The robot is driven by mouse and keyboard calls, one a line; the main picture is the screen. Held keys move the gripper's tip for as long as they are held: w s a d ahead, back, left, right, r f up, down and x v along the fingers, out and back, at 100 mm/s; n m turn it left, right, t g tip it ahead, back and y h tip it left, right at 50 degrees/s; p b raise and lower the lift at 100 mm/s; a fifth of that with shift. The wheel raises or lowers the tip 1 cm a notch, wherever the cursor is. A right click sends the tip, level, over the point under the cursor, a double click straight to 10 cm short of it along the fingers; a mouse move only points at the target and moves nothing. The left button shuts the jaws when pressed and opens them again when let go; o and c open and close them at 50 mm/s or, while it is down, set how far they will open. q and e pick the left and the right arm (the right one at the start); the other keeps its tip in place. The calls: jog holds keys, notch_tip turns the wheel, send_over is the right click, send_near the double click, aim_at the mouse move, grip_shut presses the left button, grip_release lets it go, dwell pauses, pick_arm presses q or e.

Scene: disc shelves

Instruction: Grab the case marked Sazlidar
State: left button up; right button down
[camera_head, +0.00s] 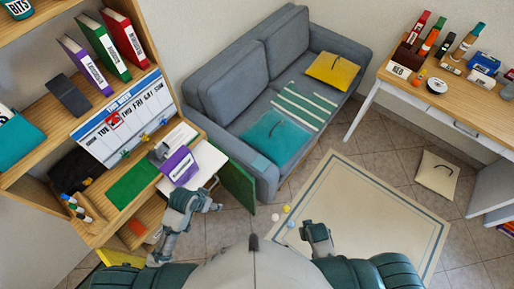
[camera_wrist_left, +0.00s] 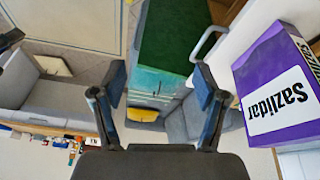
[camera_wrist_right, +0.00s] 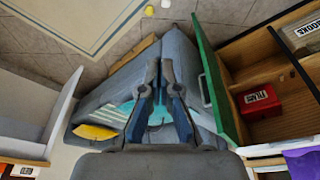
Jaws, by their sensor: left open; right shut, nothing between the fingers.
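A purple case (camera_head: 182,166) with a white label stands on a pale surface at the left shelf unit. In the left wrist view the case (camera_wrist_left: 275,62) fills the right side, and its label reads Sazlidar upside down. My left gripper (camera_head: 212,196) is open and empty, just right of and below the case in the head view. In its wrist view the fingers (camera_wrist_left: 160,80) are spread, with the case to their right, apart from it. My right gripper (camera_head: 318,232) is shut and empty over the floor. Its closed fingers show in the right wrist view (camera_wrist_right: 160,68).
A green cabinet door (camera_head: 238,184) stands open beside the case. Purple, green and red binders (camera_head: 105,47) and a calendar (camera_head: 122,117) are on the shelf unit. A grey sofa (camera_head: 215,88) stands behind. A desk with bottles (camera_head: 452,97) is at the right. Floor around the rug (camera_head: 350,205) is mostly clear.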

pick_arm(q)
jog(key=w+r+m, duration=0.1)
jog(key=w, duration=0.3)
pick_arm(e)
jog(key=s+f+g, duration=0.1)
jog(key=s+f, duration=0.2)
jog(key=f, duration=0.5)
jog(key=s+f, duration=0.4)
jog(key=f, duration=0.4)
pick_arm(q)
notch_tip(320, 180, up, 16)
jog(key=m+g+y, duration=0.1)
jog(key=g+y, duration=0.1)
jog(key=g, duration=0.1)
send_over(174, 158)
notch_tip(174, 158, down, 12)
jog(key=shift+s+d+r+p, duration=0.1)
jog(key=shift+p, duration=0.4)
jog(key=f, duration=0.5)
jog(key=shift+w+d+f+p, duration=0.2)
jog(key=shift+w+p, duration=0.05)
jog(key=shift+p, duration=0.15)
pick_arm(e)
jog(key=s+d+f, duration=0.3)
jog(key=s+f, duration=0.5)
jog(key=s, duration=0.5)
jog(key=shift+s+d+f+g, duration=0.2)
jog(key=shift+s+f+g, duration=0.1)
jog(key=shift+g, duration=0.1)
